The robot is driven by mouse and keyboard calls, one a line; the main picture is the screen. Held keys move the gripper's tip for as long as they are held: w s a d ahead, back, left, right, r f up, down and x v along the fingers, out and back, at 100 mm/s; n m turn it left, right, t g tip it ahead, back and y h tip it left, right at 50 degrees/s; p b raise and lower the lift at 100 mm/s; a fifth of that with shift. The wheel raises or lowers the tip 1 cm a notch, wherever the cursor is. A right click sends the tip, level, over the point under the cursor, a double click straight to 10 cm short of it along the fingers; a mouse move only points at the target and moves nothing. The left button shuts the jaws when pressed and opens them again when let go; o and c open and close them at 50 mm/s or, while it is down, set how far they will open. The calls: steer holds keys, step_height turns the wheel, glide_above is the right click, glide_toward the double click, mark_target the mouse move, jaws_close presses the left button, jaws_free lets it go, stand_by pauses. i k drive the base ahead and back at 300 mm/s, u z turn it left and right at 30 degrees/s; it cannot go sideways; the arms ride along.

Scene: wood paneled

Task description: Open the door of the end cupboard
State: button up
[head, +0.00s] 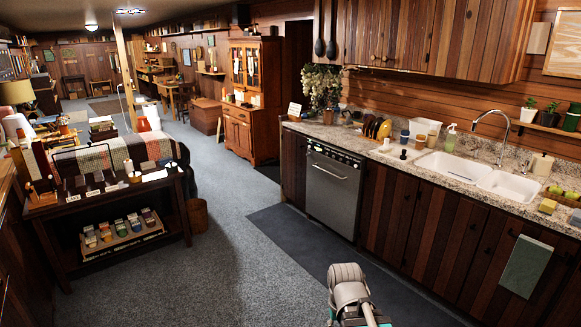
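The lower cupboards under the counter have dark vertical-plank wooden doors, and all that I can see are shut. A narrow cupboard front (293,167) stands at the far left end of the counter, left of the dishwasher. More cupboard doors (440,228) run along to the right under the sink. I cannot tell for certain which one is the end cupboard. Part of my arm shows at the bottom middle, over the dark mat and apart from the cupboards. My gripper is out of the picture.
A steel-fronted dishwasher (333,195) is set into the counter run. A green towel (524,266) hangs on a right-hand door. A dark mat (310,245) lies before the cupboards. A low table (110,215) stands left; grey carpet (225,255) between is clear.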

mark_target(294, 144)
steer(key=u, duration=0.1)
steer(key=i, duration=1.4)
steer(key=u, duration=0.2)
steer(key=i, duration=2.6)
steer(key=z, duration=0.4)
steer(key=i, duration=1.8)
steer(key=z, duration=0.3)
